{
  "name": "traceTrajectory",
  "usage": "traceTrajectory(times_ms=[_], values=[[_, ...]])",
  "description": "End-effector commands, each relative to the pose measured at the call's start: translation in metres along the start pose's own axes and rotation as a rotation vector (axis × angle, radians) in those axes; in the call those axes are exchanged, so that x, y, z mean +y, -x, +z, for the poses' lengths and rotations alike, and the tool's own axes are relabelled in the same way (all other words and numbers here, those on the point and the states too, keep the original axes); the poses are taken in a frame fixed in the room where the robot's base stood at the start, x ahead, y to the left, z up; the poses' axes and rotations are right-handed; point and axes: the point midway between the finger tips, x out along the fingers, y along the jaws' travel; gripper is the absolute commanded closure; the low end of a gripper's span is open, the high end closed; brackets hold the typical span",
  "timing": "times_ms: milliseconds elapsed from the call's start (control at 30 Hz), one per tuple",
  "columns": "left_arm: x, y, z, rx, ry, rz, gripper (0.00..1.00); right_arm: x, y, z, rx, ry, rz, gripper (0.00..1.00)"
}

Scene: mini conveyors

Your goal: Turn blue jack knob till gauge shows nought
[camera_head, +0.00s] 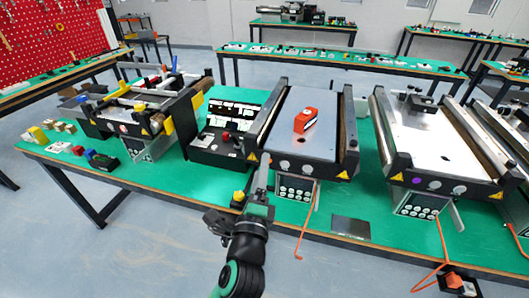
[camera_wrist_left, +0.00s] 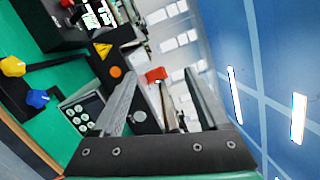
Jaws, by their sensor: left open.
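A blue knob (camera_wrist_left: 38,98) shows at the left of the left wrist view, near the green table's edge. A yellow knob (camera_wrist_left: 13,66) is beside it, and a yellow knob (camera_head: 239,196) also shows at the table's front edge in the head view. My left gripper (camera_head: 262,174) is in front of the middle conveyor; in the left wrist view its fingers (camera_wrist_left: 163,95) are spread apart with nothing held between them. The blue knob is off to the side of the fingers, not between them. I cannot make out a gauge reading. My right gripper is not in view.
The middle conveyor (camera_head: 293,104) carries an orange block (camera_head: 305,120). A button panel (camera_head: 297,188) hangs under its front. A black control box (camera_head: 215,146) stands left of it. A dark flat plate (camera_head: 350,228) lies at the front edge. Other conveyors stand on both sides.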

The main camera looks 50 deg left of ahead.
Motion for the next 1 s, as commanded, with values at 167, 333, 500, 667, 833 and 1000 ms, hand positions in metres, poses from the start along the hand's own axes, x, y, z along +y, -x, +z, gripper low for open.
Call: traceTrajectory(times_ms=[167, 333, 500, 667, 833, 1000], values=[[-0.039, -0.006, 0.001, 0.039, 0.199, -0.047, 0.23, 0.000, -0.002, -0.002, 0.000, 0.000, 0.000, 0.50], [-0.062, -0.007, 0.001, 0.069, 0.321, -0.075, 0.23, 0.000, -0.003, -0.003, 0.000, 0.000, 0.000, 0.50], [-0.069, -0.008, 0.001, 0.080, 0.359, -0.083, 0.23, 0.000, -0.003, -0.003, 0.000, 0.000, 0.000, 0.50], [-0.069, -0.008, 0.001, 0.080, 0.359, -0.083, 0.23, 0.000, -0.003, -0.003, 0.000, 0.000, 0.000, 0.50], [-0.079, -0.006, 0.000, 0.093, 0.348, -0.130, 0.41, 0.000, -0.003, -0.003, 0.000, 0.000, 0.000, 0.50], [-0.155, 0.020, 0.007, 0.094, 0.215, -0.496, 0.41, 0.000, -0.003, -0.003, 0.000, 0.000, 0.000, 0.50]])
